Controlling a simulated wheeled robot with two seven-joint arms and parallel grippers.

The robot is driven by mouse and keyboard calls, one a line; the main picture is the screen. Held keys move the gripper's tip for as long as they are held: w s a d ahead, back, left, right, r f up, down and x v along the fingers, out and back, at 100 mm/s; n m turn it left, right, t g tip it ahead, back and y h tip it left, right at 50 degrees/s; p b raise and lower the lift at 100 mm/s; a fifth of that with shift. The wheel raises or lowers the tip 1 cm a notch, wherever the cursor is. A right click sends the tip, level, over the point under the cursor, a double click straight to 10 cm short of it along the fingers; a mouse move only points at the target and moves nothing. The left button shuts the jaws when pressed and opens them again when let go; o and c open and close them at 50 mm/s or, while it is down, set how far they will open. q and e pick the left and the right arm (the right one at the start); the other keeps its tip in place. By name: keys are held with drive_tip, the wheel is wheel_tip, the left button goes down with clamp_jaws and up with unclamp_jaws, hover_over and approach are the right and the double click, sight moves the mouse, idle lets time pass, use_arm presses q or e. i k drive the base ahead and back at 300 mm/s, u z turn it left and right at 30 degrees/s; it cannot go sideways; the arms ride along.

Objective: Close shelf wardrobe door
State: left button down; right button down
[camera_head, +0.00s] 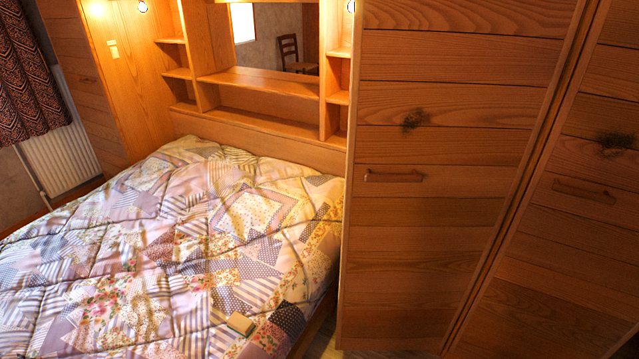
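A wooden wardrobe fills the right side of the head view. Its left door (440,230) has horizontal planks, a dark knot and a wooden bar handle (393,176). Its right door (570,260) has a similar handle (583,191) and is cut off by the right picture edge. A slanted strip and a dark line run between the two doors. I cannot tell from this view whether either door stands ajar. The wardrobe's inside is hidden. Neither of my grippers is in view.
A bed with a patchwork quilt (170,250) fills the left and middle, close beside the wardrobe. Open wooden shelves (265,82) stand behind the bed. A narrow strip of floor shows at the bottom centre.

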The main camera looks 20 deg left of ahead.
sight(450, 101)
drive_tip(key=u, duration=0.45)
drive_tip(key=k, duration=1)
drive_tip(key=z, duration=0.65)
drive_tip(key=i, duration=1.55)
drive_tip(key=u, duration=0.15)
